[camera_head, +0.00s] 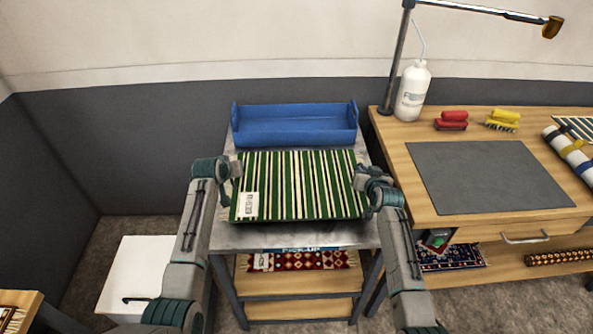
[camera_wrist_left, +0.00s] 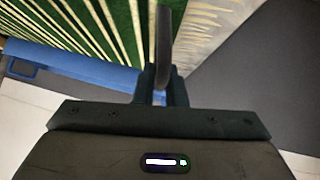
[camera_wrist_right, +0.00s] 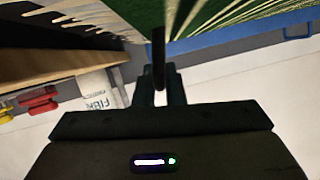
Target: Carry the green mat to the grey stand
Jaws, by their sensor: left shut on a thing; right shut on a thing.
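The green mat (camera_head: 300,185), with cream and dark stripes and a white tag near its left front corner, is spread between my two grippers. It is over the grey stand (camera_head: 290,238), whose front edge carries a "PICK-UP" label. I cannot tell for sure whether the mat touches the stand's top. My left gripper (camera_head: 236,170) is shut on the mat's left edge. My right gripper (camera_head: 362,180) is shut on its right edge. The mat also shows in the left wrist view (camera_wrist_left: 110,30) and the right wrist view (camera_wrist_right: 140,12). The mat hides much of the stand's top.
A blue tray (camera_head: 295,132) stands at the back of the stand. A patterned rug (camera_head: 300,261) lies on its lower shelf. To the right, a wooden bench (camera_head: 400,137) holds a white bottle (camera_head: 412,92), red and yellow brushes (camera_head: 452,119), a grey pad (camera_head: 488,177) and rolled rugs.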

